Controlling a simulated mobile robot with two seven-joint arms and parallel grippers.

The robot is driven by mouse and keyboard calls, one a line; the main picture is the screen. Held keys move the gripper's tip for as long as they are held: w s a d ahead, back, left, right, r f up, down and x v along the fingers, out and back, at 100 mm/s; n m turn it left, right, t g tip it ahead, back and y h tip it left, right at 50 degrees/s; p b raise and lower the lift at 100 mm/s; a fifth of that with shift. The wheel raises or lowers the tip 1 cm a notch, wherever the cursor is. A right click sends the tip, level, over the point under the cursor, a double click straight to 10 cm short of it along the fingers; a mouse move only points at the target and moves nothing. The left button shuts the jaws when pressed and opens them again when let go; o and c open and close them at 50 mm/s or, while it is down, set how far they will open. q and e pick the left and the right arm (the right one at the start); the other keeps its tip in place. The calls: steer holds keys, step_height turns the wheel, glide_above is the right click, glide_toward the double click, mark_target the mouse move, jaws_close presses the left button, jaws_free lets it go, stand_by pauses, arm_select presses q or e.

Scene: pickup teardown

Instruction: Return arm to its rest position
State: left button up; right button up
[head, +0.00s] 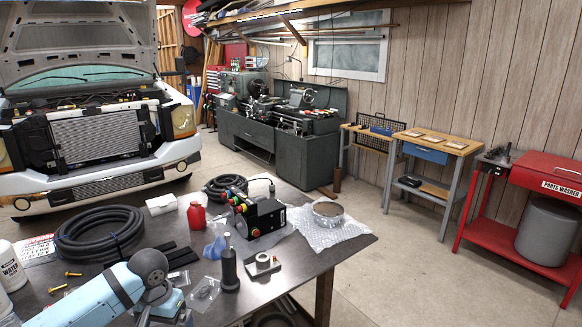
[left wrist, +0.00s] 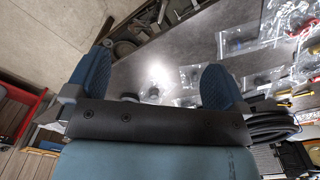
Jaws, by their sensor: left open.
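My left arm (head: 100,295) comes in from the bottom left of the head view, light blue with a grey joint. It bends down over the near edge of the dark workbench (head: 190,265). I cannot make out the fingers in the head view. In the left wrist view my left gripper (left wrist: 154,78) is open. Its two blue ribbed fingers stand wide apart with nothing between them. The dark bench top and several clear plastic bags show beyond the fingers. My right arm and gripper are not in view.
On the bench are a black hose coil (head: 98,232), a red bottle (head: 196,216), a black box with coloured buttons (head: 258,218), a black upright tool (head: 230,270) and a round metal part (head: 328,211) on bubble wrap. A pickup (head: 90,120) stands behind.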

arm_select(q)
steer(key=s+d+f+m+t+h, duration=0.1)
steer(key=s+d+f+t+h, duration=0.2)
steer(key=s+d+f, duration=0.4)
steer(key=s+d+f+t+h, duration=0.2)
steer(key=s+d+f, duration=0.25)
steer(key=f, duration=0.35)
steer(key=s+a+f+t+y, duration=0.1)
steer(key=s+t, duration=0.2)
steer(key=s, duration=0.3)
steer(key=s+a+f+t, duration=0.2)
steer(key=s+t, duration=0.1)
steer(key=s, duration=0.4)
steer(key=shift+s+a+f+y, duration=0.2)
steer(key=shift+s+f+y, duration=0.1)
steer(key=shift+y, duration=0.1)
